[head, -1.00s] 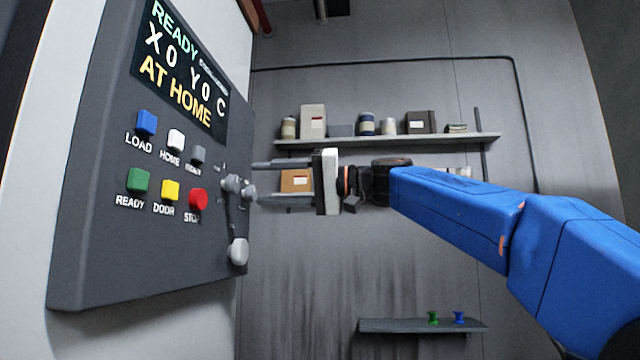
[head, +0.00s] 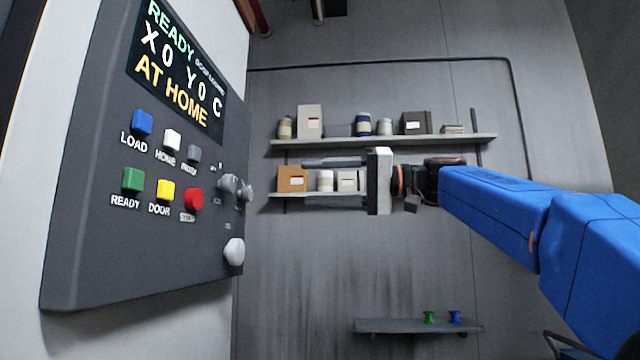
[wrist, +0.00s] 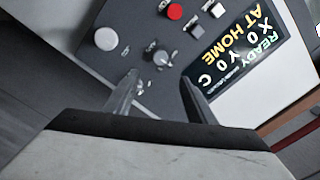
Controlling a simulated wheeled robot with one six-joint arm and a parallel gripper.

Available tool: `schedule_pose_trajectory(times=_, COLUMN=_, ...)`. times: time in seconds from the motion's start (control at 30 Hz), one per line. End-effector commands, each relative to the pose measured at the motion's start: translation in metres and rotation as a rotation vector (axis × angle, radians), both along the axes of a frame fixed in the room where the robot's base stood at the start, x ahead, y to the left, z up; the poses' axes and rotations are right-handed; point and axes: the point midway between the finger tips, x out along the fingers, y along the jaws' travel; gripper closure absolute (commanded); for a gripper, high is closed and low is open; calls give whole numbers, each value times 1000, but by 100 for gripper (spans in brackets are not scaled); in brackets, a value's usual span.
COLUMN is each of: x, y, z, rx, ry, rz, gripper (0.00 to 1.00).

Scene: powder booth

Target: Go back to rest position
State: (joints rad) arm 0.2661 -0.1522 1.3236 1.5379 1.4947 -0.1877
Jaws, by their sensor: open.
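My gripper (head: 335,182) is open and empty in the head view, its two fingers pointing left toward the control panel (head: 95,245). A clear gap lies between the fingertips and the panel's knobs (head: 236,187). In the wrist view my gripper (wrist: 160,92) shows its two fingers apart, with a grey knob (wrist: 160,58) seen between and beyond them. The panel's screen (head: 178,65) reads READY, X0 Y0 C and AT HOME. My blue arm reaches in from the right.
Behind my gripper, wall shelves (head: 385,141) hold jars, boxes and books. A low shelf (head: 395,326) carries a green and a blue spool-like piece. The panel has several coloured buttons, including a red one (head: 193,199), and a white round knob (head: 234,251). Open space lies below my gripper.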

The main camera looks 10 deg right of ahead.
Motion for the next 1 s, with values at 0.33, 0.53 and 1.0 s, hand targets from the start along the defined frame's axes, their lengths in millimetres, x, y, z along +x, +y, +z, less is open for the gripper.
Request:
schedule_pose_trajectory(times=0.33, x=-1, y=-1, z=0, rx=0, ry=0, rz=0, gripper=49)
schedule_pose_trajectory(times=0.53, x=-1, y=-1, z=0, rx=0, ry=0, rz=0, gripper=49)
schedule_pose_trajectory(times=1.0, x=-22, y=8, z=-158, rx=-256, ry=224, rz=-178, gripper=49)
